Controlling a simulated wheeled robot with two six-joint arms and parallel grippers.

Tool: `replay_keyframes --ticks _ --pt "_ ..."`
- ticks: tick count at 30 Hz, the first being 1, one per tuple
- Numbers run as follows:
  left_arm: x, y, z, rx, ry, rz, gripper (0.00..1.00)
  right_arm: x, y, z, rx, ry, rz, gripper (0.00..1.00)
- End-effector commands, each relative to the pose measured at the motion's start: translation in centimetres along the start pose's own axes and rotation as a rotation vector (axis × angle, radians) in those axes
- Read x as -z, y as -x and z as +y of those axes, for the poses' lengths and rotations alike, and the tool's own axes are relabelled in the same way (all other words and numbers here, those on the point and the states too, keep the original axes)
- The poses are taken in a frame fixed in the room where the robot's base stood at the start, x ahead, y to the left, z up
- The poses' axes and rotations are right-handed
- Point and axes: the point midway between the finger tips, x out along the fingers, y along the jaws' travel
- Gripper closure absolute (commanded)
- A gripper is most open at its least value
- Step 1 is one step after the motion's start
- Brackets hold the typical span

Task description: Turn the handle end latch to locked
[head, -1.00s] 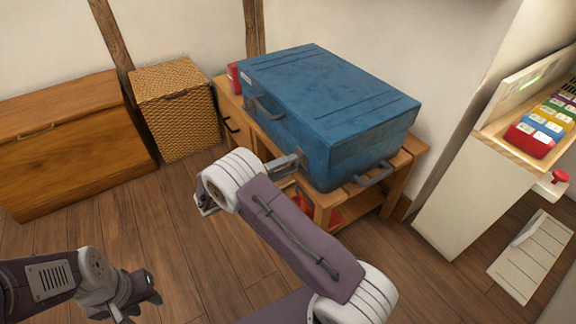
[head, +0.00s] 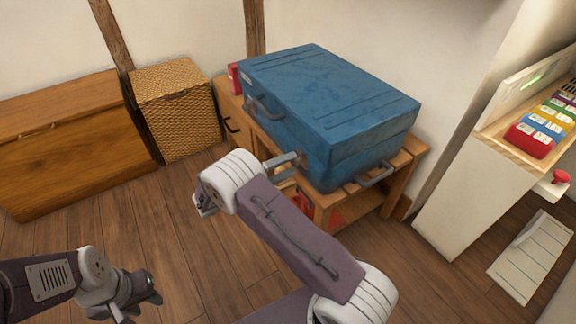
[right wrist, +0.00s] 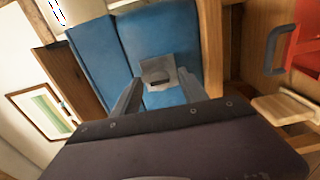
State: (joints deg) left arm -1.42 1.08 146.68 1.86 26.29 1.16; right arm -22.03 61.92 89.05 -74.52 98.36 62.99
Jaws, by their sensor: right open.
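A blue suitcase (head: 335,95) lies flat on a wooden bench (head: 415,150). In the right wrist view, a grey latch plate (right wrist: 157,68) with a darker raised part sits on the blue case (right wrist: 160,38). My right gripper (right wrist: 160,92) is open, with its fingers on either side of the latch; contact cannot be told. In the head view, my right gripper (head: 283,162) is by the case's near corner, hiding the latch. My left gripper (head: 150,292) is low at left, away from the case.
A wicker basket (head: 175,110) and a wooden chest (head: 70,140) stand at left. A red item (head: 233,78) is behind the case and a wall is close behind. At right is a white unit (head: 465,180) with coloured blocks. Floor in front is clear.

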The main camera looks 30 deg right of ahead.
Motion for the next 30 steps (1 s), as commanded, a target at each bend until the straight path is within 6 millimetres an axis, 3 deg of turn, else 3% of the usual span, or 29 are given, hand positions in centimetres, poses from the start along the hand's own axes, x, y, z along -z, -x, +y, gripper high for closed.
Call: replay_keyframes --ticks 6,12,17,30 --pt "0.2 2.1 0.0 0.0 0.0 0.0 0.64 0.1 4.6 0.4 0.0 0.0 0.006 0.49" --pt "0.3 2.9 0.1 0.0 0.0 0.0 0.64 0.0 8.0 0.1 0.0 0.0 0.003 0.49" --pt "0.3 2.9 0.1 0.0 0.0 0.0 0.64 0.0 8.8 0.0 0.0 0.001 0.001 0.49" --pt "0.3 2.9 0.1 0.0 0.0 0.0 0.64 -0.1 8.5 0.0 0.011 0.008 -0.006 0.49"
